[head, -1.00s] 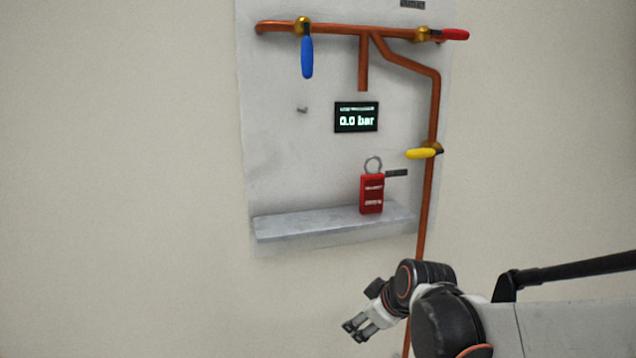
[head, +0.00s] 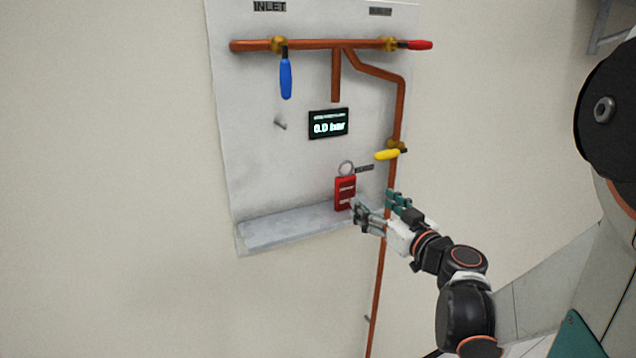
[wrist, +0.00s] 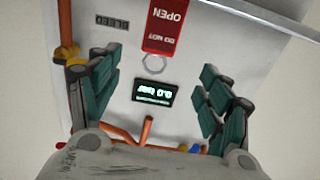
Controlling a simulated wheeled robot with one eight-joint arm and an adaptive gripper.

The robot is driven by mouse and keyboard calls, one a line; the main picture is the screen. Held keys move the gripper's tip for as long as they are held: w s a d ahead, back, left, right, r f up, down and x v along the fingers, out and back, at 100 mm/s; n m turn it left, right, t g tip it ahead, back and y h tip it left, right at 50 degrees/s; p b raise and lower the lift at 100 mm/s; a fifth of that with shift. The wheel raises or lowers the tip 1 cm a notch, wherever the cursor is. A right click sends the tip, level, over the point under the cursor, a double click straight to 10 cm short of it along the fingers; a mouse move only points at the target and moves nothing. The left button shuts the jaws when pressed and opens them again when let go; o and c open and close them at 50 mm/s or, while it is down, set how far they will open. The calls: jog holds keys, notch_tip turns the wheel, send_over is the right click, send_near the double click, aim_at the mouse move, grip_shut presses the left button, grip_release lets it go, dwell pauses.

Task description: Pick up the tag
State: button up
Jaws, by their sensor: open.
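The red tag (head: 344,193) stands upright on the grey shelf (head: 285,227), near its right end, with a metal ring at its top. In the wrist view the tag (wrist: 165,27) appears upside down, with white lettering reading "OPEN" and a smaller line. My gripper (head: 378,206) is just right of the tag in the head view, its fingers spread. In the wrist view the open gripper (wrist: 160,98) has teal finger pads on both sides, with nothing between them touching the pads. The tag is beyond the fingertips there. I cannot tell the exact gap.
A pressure display (head: 328,123) reads 0.0 bar on the grey wall panel. Copper pipes (head: 400,105) carry blue (head: 286,79), red (head: 419,45) and yellow (head: 387,155) valve handles. A small peg (head: 280,123) sticks out left of the display. The shelf's left part is bare.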

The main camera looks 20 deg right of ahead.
aim_at(347, 185)
jog(key=w, duration=0.4)
jog(key=w+p, duration=0.1)
jog(key=w, duration=0.8)
jog(key=shift+w+a+f, duration=0.15)
jog(key=shift+w+f, duration=0.1)
jog(key=shift+c, duration=0.3)
jog(key=c, duration=1.1)
